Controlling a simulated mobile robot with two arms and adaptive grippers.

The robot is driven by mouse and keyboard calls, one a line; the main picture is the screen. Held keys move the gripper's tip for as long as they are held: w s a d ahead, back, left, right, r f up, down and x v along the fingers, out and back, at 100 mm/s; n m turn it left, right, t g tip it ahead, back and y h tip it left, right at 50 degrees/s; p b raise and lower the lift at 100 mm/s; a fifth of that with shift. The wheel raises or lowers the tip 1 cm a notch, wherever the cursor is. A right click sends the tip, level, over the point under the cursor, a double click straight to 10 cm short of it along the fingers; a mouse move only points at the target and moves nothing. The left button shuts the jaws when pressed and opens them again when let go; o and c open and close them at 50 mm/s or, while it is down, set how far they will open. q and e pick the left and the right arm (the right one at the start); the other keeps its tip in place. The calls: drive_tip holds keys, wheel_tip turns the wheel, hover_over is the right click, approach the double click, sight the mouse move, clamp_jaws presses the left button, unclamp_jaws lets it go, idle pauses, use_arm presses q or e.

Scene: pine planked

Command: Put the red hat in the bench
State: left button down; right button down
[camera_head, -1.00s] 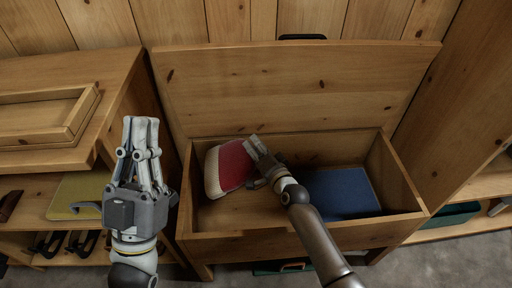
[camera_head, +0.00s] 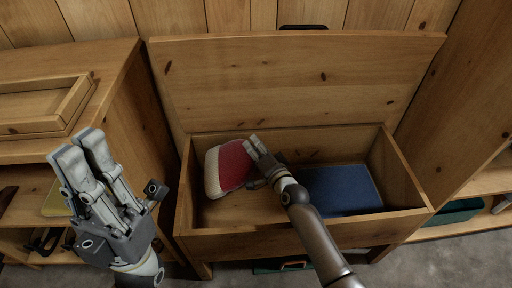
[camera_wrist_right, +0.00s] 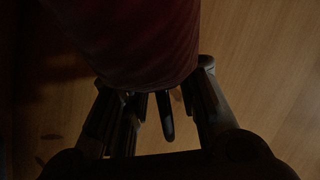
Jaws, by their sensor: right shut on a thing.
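The red hat (camera_head: 233,165) with a pale band is inside the left part of the open wooden bench (camera_head: 283,241). The bench lid (camera_head: 300,85) is raised against the wall. My right gripper (camera_head: 254,147) is shut on the hat's right side, within the bench. In the right wrist view the dark red hat (camera_wrist_right: 130,40) fills the top between the fingers (camera_wrist_right: 155,100). That view is very dark. My left gripper (camera_head: 82,150) is empty, left of the bench in front of the shelf unit; its fingers lie close together, and I cannot tell whether they are parted.
A blue flat item (camera_head: 342,190) lies in the bench's right part, and a dark item beside my right gripper is mostly hidden. A wooden tray (camera_head: 40,105) sits on the left cabinet. Shelves with a green item (camera_head: 455,212) stand at the right.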

drive_tip(key=c, duration=1.1)
unclamp_jaws()
drive_tip(key=shift+o, duration=0.2)
